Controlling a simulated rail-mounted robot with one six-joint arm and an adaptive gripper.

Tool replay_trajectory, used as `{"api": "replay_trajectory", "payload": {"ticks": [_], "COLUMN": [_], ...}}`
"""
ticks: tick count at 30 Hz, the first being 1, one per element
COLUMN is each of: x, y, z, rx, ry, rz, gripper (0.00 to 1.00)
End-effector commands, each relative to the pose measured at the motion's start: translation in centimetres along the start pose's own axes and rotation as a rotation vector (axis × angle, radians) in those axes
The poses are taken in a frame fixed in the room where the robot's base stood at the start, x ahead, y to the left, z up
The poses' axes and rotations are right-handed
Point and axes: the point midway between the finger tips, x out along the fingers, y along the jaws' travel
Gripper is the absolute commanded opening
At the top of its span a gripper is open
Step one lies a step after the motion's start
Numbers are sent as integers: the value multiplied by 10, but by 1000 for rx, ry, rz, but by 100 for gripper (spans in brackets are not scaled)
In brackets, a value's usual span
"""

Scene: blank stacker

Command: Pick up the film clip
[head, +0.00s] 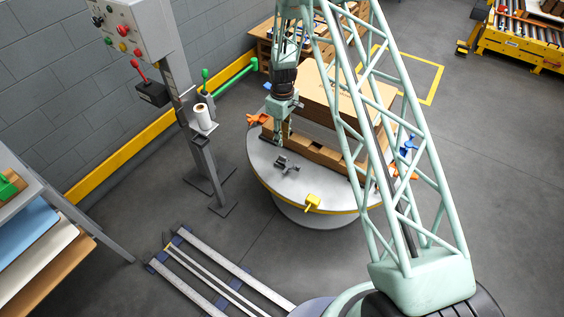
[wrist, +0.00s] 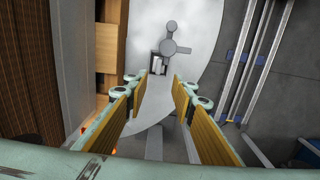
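A small dark grey device (head: 287,164), which looks like the film clip, sits on the pale round turntable (head: 270,185), in front of the pallet. In the wrist view the grey device (wrist: 168,47) shows rounded parts and a small block, beyond my fingertips and a little right of centre. My gripper (head: 281,143) hangs above the turntable near the pallet's left end, just behind and above the device. In the wrist view my gripper (wrist: 160,83) is open, its two padded fingers apart with nothing between them.
A wooden pallet (head: 318,152) with a large cardboard box (head: 322,95) stands on the turntable, close to my gripper. Yellow (head: 313,201) and orange (head: 257,119) pieces sit at the rim. A control post (head: 196,150) stands to the left. Floor rails (head: 215,270) lie in front.

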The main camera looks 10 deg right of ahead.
Motion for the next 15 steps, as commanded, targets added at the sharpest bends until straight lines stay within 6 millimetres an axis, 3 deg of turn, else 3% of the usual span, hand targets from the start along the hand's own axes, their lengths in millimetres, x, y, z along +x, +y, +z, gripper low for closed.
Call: {"api": "replay_trajectory", "payload": {"ticks": [8,15], "x": [1,15], "y": [0,-1], "z": [0,1], "rx": [0,1], "ry": [0,-1], "rz": [0,-1], "gripper": [24,24]}}
